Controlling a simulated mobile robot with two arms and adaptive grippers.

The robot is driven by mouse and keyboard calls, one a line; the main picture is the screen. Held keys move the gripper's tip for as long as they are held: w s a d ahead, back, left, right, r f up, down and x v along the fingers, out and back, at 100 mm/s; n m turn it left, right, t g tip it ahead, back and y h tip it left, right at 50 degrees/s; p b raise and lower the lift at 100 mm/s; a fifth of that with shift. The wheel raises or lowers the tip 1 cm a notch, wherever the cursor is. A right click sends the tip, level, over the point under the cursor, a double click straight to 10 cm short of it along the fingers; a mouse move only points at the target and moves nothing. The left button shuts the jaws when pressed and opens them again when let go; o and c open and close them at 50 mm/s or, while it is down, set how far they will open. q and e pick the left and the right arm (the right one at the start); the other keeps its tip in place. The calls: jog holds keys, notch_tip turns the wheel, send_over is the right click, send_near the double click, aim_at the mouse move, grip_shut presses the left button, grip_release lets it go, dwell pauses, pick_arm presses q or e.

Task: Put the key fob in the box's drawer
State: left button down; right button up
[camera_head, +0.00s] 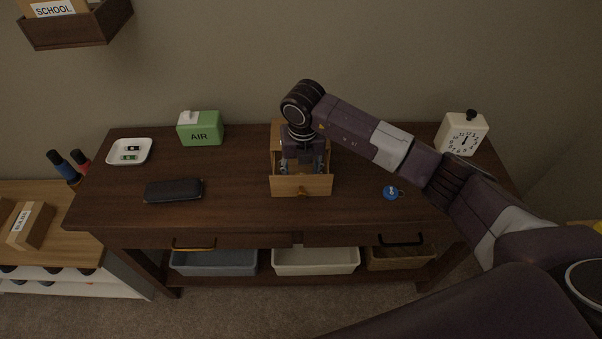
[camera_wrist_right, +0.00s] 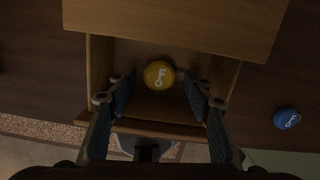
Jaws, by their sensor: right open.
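A small wooden box (camera_head: 275,131) stands on the dark wooden table, with its drawer (camera_head: 301,186) pulled open toward me. The box top (camera_wrist_right: 175,22) and the open drawer (camera_wrist_right: 105,62) also show in the right wrist view. A round yellow key fob (camera_wrist_right: 159,75) with a key symbol lies inside the drawer. My right gripper (camera_head: 301,168) points down over the drawer, and its fingers are open on either side of the yellow fob, apart from it. A blue key fob (camera_head: 391,192) lies on the table right of the box; it also shows in the right wrist view (camera_wrist_right: 287,118). My left gripper is out of view.
The table (camera_head: 240,205) also holds a dark case (camera_head: 174,190), a white dish (camera_head: 130,151) with small items, a green AIR box (camera_head: 200,128) and a white clock (camera_head: 462,134). My right arm crosses above the table's right half. Bins (camera_head: 316,261) sit on the shelf below.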

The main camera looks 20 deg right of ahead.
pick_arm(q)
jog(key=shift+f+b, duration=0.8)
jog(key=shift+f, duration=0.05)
pick_arm(e)
notch_tip(320, 180, up, 12)
jog(key=s, duration=0.1)
jog(key=shift+s+a, duration=0.15)
jog(key=shift+s, duration=0.05)
jog(key=shift+f, duration=0.1)
